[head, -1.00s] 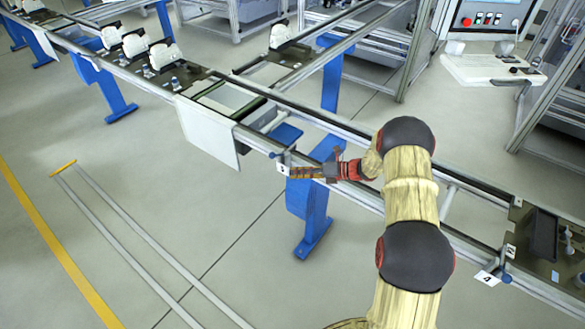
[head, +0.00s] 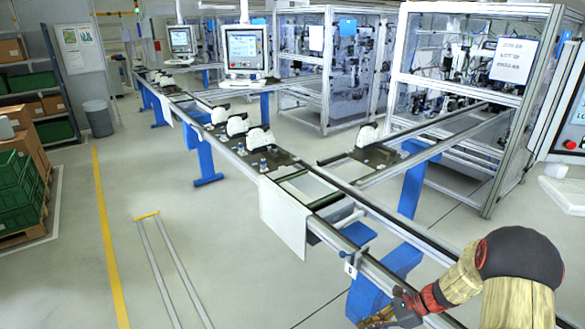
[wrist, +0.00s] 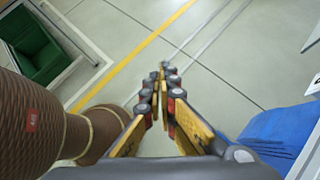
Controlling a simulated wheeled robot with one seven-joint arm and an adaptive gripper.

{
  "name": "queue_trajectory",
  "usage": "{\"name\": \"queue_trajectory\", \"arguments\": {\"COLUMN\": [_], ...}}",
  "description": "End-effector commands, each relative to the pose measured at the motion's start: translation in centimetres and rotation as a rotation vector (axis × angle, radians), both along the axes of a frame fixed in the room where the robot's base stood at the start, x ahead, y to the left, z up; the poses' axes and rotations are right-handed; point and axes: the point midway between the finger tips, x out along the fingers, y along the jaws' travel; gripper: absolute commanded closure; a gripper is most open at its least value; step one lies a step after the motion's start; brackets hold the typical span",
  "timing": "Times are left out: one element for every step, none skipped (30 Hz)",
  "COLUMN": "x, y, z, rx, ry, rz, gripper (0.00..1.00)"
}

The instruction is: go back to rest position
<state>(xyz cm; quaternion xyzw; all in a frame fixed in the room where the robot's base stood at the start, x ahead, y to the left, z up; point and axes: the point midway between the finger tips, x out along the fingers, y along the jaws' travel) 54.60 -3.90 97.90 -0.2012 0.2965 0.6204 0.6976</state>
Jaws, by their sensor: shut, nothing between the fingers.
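My gripper (head: 385,315) is at the bottom right of the head view, close to the near rail of the conveyor line (head: 330,235). My arm bends down to it from the right. In the wrist view my gripper (wrist: 163,75) points down over the grey floor. Its fingers meet at the tips, with nothing between them. In the head view the gripper's lower end is partly cut off by the frame edge.
White parts (head: 260,138) stand on carriers along the line. Blue legs (head: 205,155) support it. Green crates (head: 15,195) are stacked at left. Machine enclosures (head: 470,90) stand behind. A blue part (wrist: 275,130) is close to the gripper at right. The floor left of the line is mostly clear.

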Motion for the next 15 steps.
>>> {"name": "queue_trajectory", "arguments": {"x": [-1.2,-2.0,-3.1,-3.9,-4.8,-5.9,-6.6,-7.4,-8.4,-9.1,-9.8,-10.8,-11.4,-12.1,-13.0], "y": [0.2,0.3,0.3,0.3,0.4,0.4,0.4,0.4,0.4,0.4,0.3,0.3,0.3,0.2,0.2], "z": [1.1,1.7,2.6,3.3,4.0,4.9,5.5,6.2,7.1,7.7,8.3,9.1,9.7,10.3,11.0], "rx": [-0.044,-0.071,-0.109,-0.138,-0.166,-0.203,-0.230,-0.256,-0.290,-0.315,-0.340,-0.373,-0.396,-0.421,-0.454], "ry": [-0.049,-0.079,-0.122,-0.154,-0.186,-0.227,-0.257,-0.285,-0.322,-0.349,-0.375,-0.409,-0.434,-0.457,-0.487], "rz": [0.082,0.137,0.215,0.274,0.333,0.411,0.467,0.523,0.597,0.649,0.700,0.769,0.818,0.865,0.927], "gripper": [1.00,1.00,1.00,1.00,1.00,1.00,1.00,1.00,1.00,1.00,1.00,1.00,1.00,1.00,1.00]}}
